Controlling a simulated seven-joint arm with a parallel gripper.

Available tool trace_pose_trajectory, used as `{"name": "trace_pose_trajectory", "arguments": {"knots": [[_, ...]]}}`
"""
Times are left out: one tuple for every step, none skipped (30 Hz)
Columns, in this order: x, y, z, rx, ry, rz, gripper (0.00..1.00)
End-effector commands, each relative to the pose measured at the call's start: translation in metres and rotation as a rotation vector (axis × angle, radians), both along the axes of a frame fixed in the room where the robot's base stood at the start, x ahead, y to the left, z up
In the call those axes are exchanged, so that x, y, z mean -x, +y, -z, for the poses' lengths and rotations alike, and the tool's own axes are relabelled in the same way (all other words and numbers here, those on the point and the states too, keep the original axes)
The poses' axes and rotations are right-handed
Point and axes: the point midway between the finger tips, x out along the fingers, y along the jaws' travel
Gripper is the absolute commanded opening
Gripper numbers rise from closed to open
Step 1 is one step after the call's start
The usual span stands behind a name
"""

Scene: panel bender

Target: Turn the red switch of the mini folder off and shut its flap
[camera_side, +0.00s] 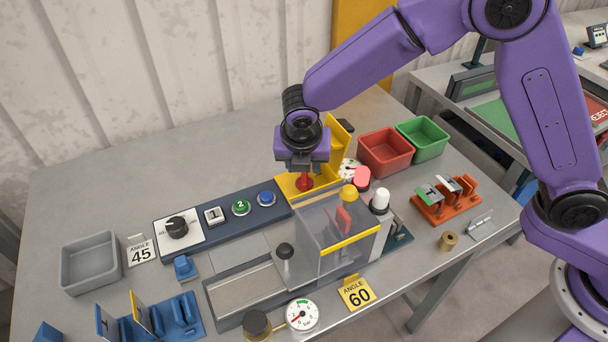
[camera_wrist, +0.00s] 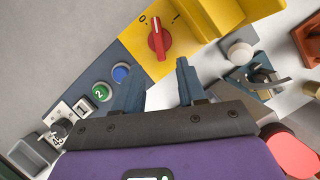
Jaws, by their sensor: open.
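The red switch (camera_wrist: 157,42) sits on a yellow plate (camera_wrist: 138,50) in the wrist view. Its white mark points up in that view, between two small marks on the plate, and I cannot tell which setting it is at. In the side view the red switch (camera_side: 304,182) is just under my gripper (camera_side: 303,166). A yellow flap (camera_side: 339,140) stands raised behind the switch, partly hidden by my gripper. The flap also shows at the top of the wrist view (camera_wrist: 213,14). My gripper (camera_wrist: 157,70) is open and empty, its fingers apart from the switch.
A dark panel with a black knob (camera_side: 177,227), a green button (camera_side: 241,207) and a blue button (camera_side: 267,198) lies left of the switch. A clear guard (camera_side: 334,245), a red dome (camera_side: 362,177) and a white dome (camera_side: 380,198) stand close on the right.

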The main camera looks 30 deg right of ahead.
Motion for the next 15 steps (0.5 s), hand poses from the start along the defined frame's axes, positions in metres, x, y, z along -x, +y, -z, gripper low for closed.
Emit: {"name": "trace_pose_trajectory", "arguments": {"knots": [[-0.003,-0.003,0.010,0.002,0.003,0.002,0.40],[-0.005,-0.004,0.015,0.002,0.004,0.002,0.40],[-0.007,-0.005,0.022,0.003,0.004,0.001,0.40],[-0.009,-0.006,0.027,0.002,0.004,0.002,0.40],[-0.011,-0.007,0.032,0.001,0.003,0.002,0.40],[-0.013,-0.008,0.038,0.002,0.002,0.002,0.40],[-0.015,-0.009,0.042,0.002,0.004,0.002,0.40],[-0.016,-0.010,0.046,0.001,0.004,0.002,0.40],[-0.018,-0.011,0.051,0.000,0.001,0.003,0.40],[-0.019,-0.012,0.054,0.000,0.001,0.003,0.40],[-0.021,-0.012,0.057,0.000,0.001,0.003,0.40],[-0.022,-0.012,0.060,-0.001,0.000,0.002,0.40],[-0.023,-0.013,0.062,-0.001,0.000,0.002,0.40],[-0.023,-0.013,0.064,-0.001,0.001,0.001,0.40],[-0.024,-0.014,0.066,-0.001,0.001,0.001,0.40]]}}
